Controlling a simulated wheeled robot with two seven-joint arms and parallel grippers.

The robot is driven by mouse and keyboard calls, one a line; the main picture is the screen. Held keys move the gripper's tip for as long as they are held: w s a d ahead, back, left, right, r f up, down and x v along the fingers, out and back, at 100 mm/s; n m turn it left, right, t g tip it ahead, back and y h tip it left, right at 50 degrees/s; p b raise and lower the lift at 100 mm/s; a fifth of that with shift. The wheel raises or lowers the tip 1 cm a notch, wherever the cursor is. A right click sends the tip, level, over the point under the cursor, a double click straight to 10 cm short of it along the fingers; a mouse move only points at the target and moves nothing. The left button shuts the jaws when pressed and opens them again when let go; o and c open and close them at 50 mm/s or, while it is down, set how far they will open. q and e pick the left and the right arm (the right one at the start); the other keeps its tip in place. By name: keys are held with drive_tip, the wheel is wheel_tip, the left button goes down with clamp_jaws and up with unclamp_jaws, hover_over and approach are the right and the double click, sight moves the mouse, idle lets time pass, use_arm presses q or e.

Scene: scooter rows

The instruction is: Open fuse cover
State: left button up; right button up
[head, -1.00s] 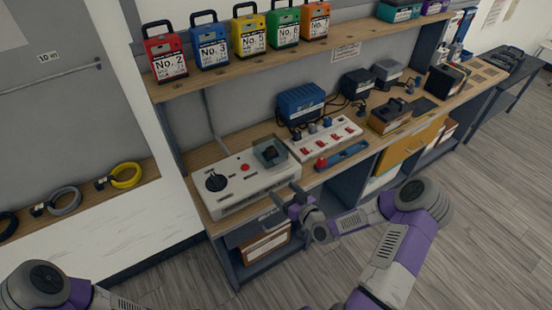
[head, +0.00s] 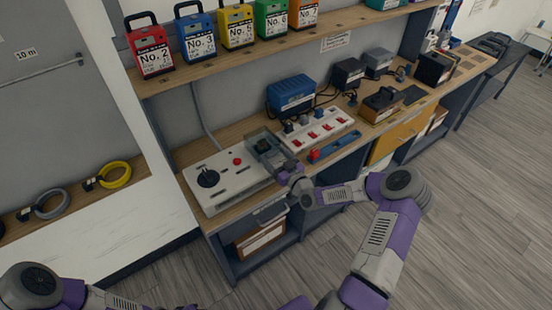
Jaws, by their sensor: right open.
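A white control panel (head: 228,186) lies on the wooden bench, with a round black knob (head: 207,178) and a red button (head: 237,161). The see-through grey fuse cover (head: 257,137) is at the panel's right end and looks closed. My right gripper (head: 270,150) is open, with its fingers over or at the cover's front and right side. It hides part of the cover, and I cannot tell whether it touches. My left arm shows at the bottom left, but its gripper is out of view.
A white switch strip (head: 318,130) with red switches and a blue tray (head: 335,147) are close to the right of the panel. A blue box (head: 291,95) stands behind. Above, a shelf (head: 215,68) holds several coloured numbered packs. Floor in front is clear.

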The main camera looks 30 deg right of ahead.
clamp_jaws()
idle(0.3)
